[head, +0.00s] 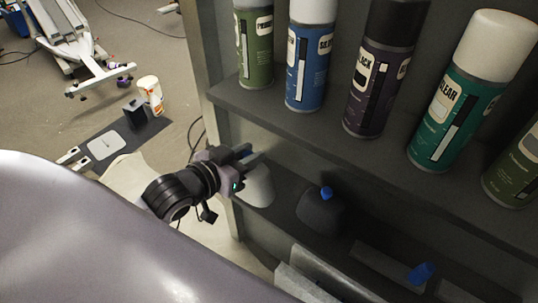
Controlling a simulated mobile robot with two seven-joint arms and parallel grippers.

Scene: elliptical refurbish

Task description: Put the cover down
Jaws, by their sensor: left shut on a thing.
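My left gripper (245,158) reaches in front of the lower part of the dark shelf unit, with its fingers pointing right. It is shut on a pale grey-white rounded piece (259,187), which seems to be the cover. The cover shows just below the fingers, at the left end of the lower shelf. I cannot tell whether it touches the shelf surface. My right gripper is not in view.
Spray cans, including a blue one (310,62) and a teal one (459,105), stand on the upper shelf (285,112). A dark container with a blue cap (326,193) sits right of the cover. Another blue cap (421,272) shows lower right.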

